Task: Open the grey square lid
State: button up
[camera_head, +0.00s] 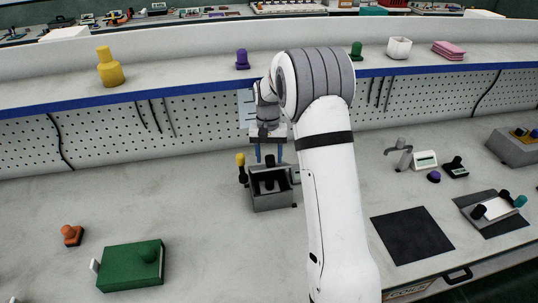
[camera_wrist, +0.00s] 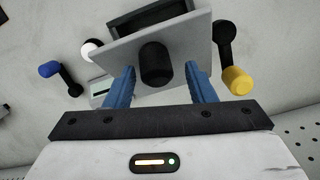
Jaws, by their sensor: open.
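The grey square lid (camera_wrist: 181,40) belongs to a small grey box (camera_head: 273,203) on the bench in the head view. It appears tilted up at the back of the box, with a dark opening (camera_wrist: 150,16) showing beyond it in the wrist view. A black knob (camera_wrist: 156,63) sticks out from the lid towards the wrist camera. My gripper (camera_wrist: 160,82) is open, with one blue finger on each side of the knob and gaps between. In the head view my gripper (camera_head: 269,153) is above and behind the box.
A yellow-knobbed lever (camera_wrist: 236,80) stands beside the box, and a blue-knobbed lever (camera_wrist: 50,70) on its other side. A pegboard wall (camera_head: 200,125) and shelf rise close behind. A green block (camera_head: 130,268) lies front left; a black mat (camera_head: 411,235) lies right.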

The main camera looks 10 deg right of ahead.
jog(key=r, duration=0.5)
jog(key=w+r+b, duration=0.1)
jog(key=r, duration=0.1)
jog(key=shift+r, duration=0.35)
jog(key=shift+c, duration=0.5)
